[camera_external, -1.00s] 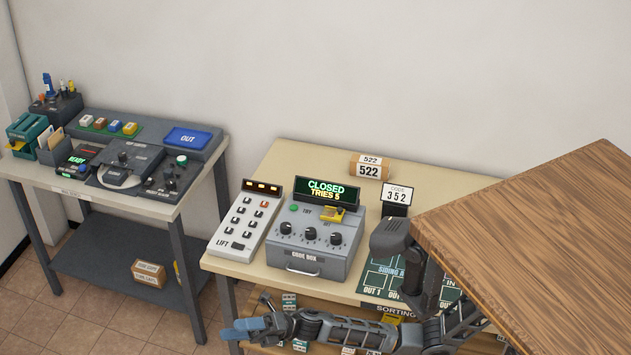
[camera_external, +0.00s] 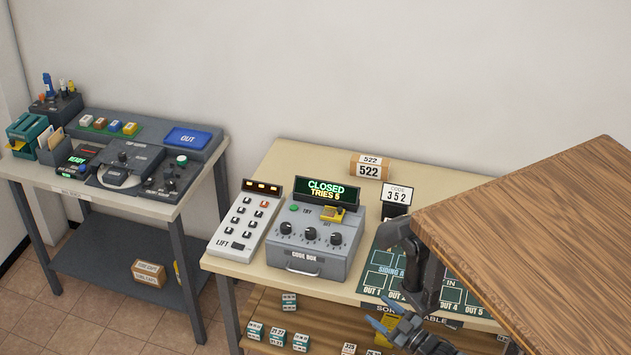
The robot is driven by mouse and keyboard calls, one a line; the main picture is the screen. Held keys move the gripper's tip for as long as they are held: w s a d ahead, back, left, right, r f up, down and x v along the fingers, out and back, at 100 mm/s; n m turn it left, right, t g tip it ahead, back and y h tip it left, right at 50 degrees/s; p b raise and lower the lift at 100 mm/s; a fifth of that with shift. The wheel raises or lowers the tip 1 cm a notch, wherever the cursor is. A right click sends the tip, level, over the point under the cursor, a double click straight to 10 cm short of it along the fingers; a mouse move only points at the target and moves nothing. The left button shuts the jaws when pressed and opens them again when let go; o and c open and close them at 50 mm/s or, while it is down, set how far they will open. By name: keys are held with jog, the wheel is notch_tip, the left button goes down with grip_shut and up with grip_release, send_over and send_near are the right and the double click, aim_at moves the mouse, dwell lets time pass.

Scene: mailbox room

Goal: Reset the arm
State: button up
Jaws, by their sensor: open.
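My arm is folded close at the lower right, partly hidden by the large wooden board. My gripper (camera_external: 384,318) has blue fingertips and is open, with nothing seen between them. It is in front of the sorting table's front edge (camera_external: 345,297), over the lower shelf in the picture. The grey code box (camera_external: 312,248) stands on the table to the upper left of my gripper, apart from it. Its display reads CLOSED, TRIES 5 or 6; the digit is hard to tell.
A lift keypad (camera_external: 243,226), a code card (camera_external: 397,195) and a parcel marked 522 (camera_external: 369,171) are on the table. A dark green mat (camera_external: 378,262) lies near my arm. The wooden board (camera_external: 540,220) covers the right. Small blocks (camera_external: 289,301) sit on the shelf.

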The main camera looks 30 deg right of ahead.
jog(key=s+d+r+m+g+h, duration=0.1)
jog(key=s+d+m+g+h, duration=0.2)
jog(key=s+d+m+h, duration=0.4)
jog(key=s+d+m, duration=0.1)
jog(key=s+d, duration=0.6)
jog(key=d, duration=0.3)
jog(key=shift+s+d+m+g+p, duration=0.25)
jog(key=shift+s+m+g+p, duration=0.05)
jog(key=shift+g, duration=0.1)
jog(key=shift+r, duration=0.1)
dwell(1.5)
